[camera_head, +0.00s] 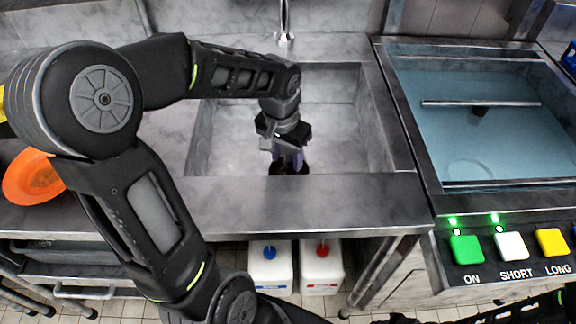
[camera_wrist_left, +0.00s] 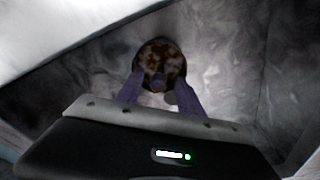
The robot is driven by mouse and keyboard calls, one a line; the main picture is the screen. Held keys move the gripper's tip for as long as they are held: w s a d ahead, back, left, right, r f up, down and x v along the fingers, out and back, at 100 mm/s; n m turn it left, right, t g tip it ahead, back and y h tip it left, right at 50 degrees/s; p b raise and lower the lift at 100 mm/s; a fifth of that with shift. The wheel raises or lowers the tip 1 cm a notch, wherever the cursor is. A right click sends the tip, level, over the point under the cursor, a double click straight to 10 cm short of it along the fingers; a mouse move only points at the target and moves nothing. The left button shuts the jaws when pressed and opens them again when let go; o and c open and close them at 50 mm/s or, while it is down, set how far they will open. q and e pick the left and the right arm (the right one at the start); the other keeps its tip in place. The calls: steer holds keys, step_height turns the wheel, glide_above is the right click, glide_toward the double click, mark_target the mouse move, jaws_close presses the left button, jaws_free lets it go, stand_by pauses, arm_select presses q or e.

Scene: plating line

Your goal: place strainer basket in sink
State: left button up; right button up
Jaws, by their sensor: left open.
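The sink (camera_head: 225,130) is a grey basin set into the counter. My left gripper (camera_head: 288,160) reaches down into it, pointing at the dark drain area on its floor. In the left wrist view a round, mottled brown piece (camera_wrist_left: 160,56), which looks like the strainer basket, sits inside a dark ring at the sink floor. A small knob-like part shows at its near side. My left gripper's purple fingers (camera_wrist_left: 158,88) are apart, one to each side of that knob, and not closed on it. Whether they touch it I cannot tell. My right gripper is out of view.
An orange bowl (camera_head: 33,178) lies on the counter at left. A faucet (camera_head: 284,22) stands behind the sink. At right is a water-filled machine basin (camera_head: 480,125) with lit buttons (camera_head: 467,249) in front. White containers (camera_head: 271,268) stand under the counter.

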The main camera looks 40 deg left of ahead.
arm_select(q)
steer(key=shift+s+r, duration=0.15)
steer(key=shift+r, duration=1.05)
steer(key=shift+s+r, duration=0.15)
steer(key=shift+r, duration=1)
steer(key=shift+r, duration=0.1)
